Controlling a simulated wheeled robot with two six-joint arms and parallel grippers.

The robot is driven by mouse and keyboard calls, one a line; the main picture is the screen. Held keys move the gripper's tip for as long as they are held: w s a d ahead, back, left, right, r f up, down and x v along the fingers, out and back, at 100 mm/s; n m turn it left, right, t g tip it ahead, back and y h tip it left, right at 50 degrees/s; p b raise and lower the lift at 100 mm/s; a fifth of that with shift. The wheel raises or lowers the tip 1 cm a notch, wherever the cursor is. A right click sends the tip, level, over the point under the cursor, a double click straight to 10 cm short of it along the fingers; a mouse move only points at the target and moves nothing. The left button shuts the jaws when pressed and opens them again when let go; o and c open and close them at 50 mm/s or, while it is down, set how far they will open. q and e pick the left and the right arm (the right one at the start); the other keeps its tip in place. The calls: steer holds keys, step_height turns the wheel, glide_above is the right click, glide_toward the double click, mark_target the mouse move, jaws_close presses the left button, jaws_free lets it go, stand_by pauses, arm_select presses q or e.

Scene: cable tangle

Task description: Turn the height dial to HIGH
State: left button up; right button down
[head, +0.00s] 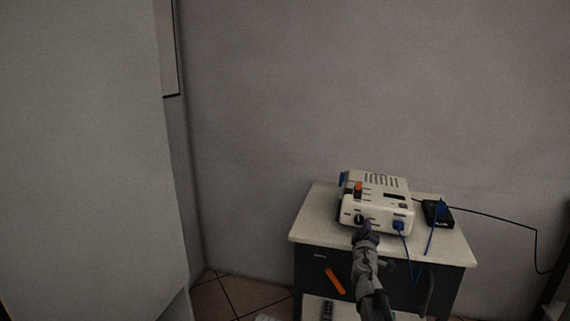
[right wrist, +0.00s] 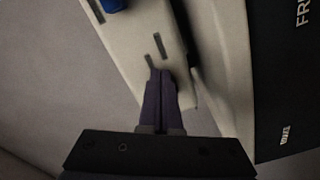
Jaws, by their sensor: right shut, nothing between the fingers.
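A white box-shaped device (head: 378,203) sits on a small table. A dark round knob (head: 358,217), apparently the height dial, is low on its front face; its setting is too small to read. My right gripper (head: 368,222) is just in front of that face, close beside the knob, with its fingers shut and empty. In the right wrist view the shut fingertips (right wrist: 160,76) are at the device's pale front face (right wrist: 135,40), by a dark slot; I cannot tell whether they touch. The knob does not show clearly there. My left gripper is out of view.
A blue plug (head: 398,226) with a hanging blue cable is on the device's front, right of my gripper. An orange part (head: 358,187) stands on top. A black box (head: 437,212) with cables lies to the right. The white tabletop (head: 314,222) is clear at left.

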steer(key=shift+w+a, duration=0.1)
steer(key=shift+a, duration=0.15)
steer(key=shift+f, duration=0.15)
steer(key=shift+w+a+f+b, duration=0.1)
steer(key=shift+a+f+b, duration=0.2)
steer(key=shift+f+b, duration=0.25)
steer(key=shift+d+f+b, duration=0.15)
steer(key=shift+d+b, duration=0.15)
steer(key=shift+d, duration=0.1)
steer(key=shift+s, duration=0.25)
steer(key=v, duration=0.5)
steer(key=shift+s, duration=0.4)
